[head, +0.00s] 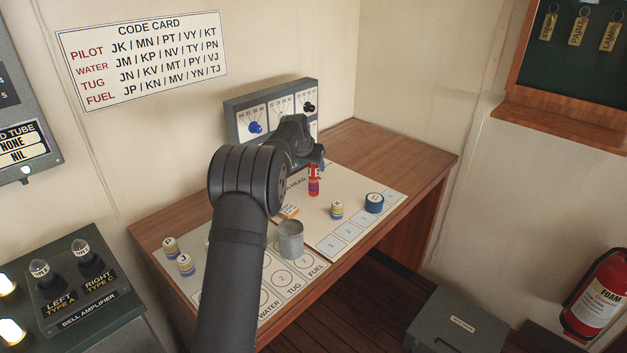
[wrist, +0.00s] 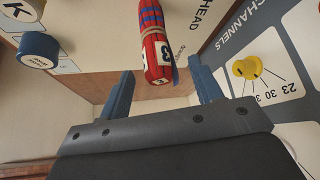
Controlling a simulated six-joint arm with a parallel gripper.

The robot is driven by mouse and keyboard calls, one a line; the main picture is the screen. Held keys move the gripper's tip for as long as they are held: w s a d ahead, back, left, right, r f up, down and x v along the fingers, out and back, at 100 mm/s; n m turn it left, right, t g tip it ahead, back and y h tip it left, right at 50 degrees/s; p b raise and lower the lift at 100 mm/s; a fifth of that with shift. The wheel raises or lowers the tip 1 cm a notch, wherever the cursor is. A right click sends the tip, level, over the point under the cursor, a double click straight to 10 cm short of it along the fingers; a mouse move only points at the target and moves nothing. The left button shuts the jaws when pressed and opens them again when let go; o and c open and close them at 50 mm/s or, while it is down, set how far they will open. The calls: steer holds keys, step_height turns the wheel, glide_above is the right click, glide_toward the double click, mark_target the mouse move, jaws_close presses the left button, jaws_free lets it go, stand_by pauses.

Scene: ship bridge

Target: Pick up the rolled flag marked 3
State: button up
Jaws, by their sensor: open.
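The rolled flag (head: 314,187) is red with a tan tie around it and stands on the white board beneath my gripper in the head view. In the wrist view the flag (wrist: 154,40) shows blue stripes, a tan band and white patches with dark digits; one looks like a 3, though it is partly turned away. My gripper (wrist: 160,68) is open, its two blue fingers apart, with the flag's near end showing between and just beyond the fingertips. No contact is visible. In the head view my arm hides most of the gripper.
A channel panel (head: 238,109) with knobs stands close behind my gripper. The desk's right end (head: 405,153) is clear.

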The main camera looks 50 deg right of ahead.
mark_target(314, 171)
steer(key=x, duration=0.5)
steer(key=shift+s, duration=0.25)
steer(key=shift+c, duration=0.2)
steer(key=c, duration=1)
